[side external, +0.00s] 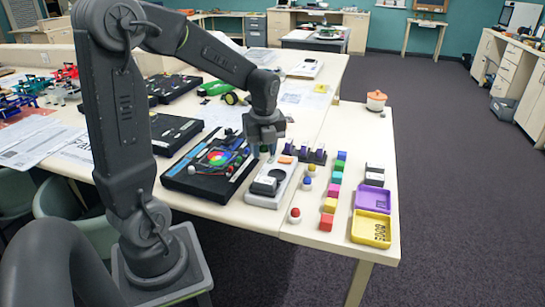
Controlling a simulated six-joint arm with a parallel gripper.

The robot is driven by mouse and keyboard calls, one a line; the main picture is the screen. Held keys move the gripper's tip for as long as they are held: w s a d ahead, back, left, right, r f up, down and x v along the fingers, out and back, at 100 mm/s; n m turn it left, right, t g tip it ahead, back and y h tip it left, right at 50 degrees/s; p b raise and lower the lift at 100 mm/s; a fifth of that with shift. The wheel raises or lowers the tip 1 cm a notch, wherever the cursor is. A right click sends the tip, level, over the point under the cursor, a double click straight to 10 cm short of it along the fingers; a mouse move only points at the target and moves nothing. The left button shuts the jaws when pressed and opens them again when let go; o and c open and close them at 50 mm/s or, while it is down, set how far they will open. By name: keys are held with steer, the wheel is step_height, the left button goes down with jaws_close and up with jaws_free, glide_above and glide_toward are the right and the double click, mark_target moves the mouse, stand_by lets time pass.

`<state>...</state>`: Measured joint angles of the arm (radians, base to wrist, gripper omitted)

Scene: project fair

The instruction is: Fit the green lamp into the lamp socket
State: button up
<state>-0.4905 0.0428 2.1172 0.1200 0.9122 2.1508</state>
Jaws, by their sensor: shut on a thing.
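My gripper (264,150) points down over the far end of a pale board (254,198), shut on a small dark greenish thing that appears to be the green lamp; the fingers mostly hide it. The board carries a black block (265,186) and an orange piece (285,160). The lamp socket cannot be made out clearly; it may be on this board, partly behind the gripper. I cannot tell whether the held lamp touches the board.
Red (294,215), blue (307,184) and yellow (312,170) lamps stand right of the board. Beyond them are a row of coloured cubes (330,205), a purple tray (370,198) and a yellow tray (371,228). A black board with a colour disc (217,157) lies left. An orange pot (376,101) stands behind.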

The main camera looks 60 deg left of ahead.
mark_target(275, 176)
steer(key=shift+w+d+f+n+g, duration=0.1)
steer(key=shift+w+f+n, duration=0.6)
steer(key=shift+f, duration=0.25)
steer(key=shift+w+a+f+n+g, duration=0.1)
steer(key=shift+w+f+n, duration=0.5)
steer(key=shift+f+n, duration=0.3)
steer(key=shift+w+d+f+n+g, duration=0.1)
steer(key=shift+w+f+n, duration=0.6)
steer(key=shift+f, duration=0.3)
steer(key=shift+f, duration=0.65)
steer(key=o, duration=1)
steer(key=shift+s, duration=0.15)
steer(key=shift+f, duration=0.1)
steer(key=shift+c, duration=0.2)
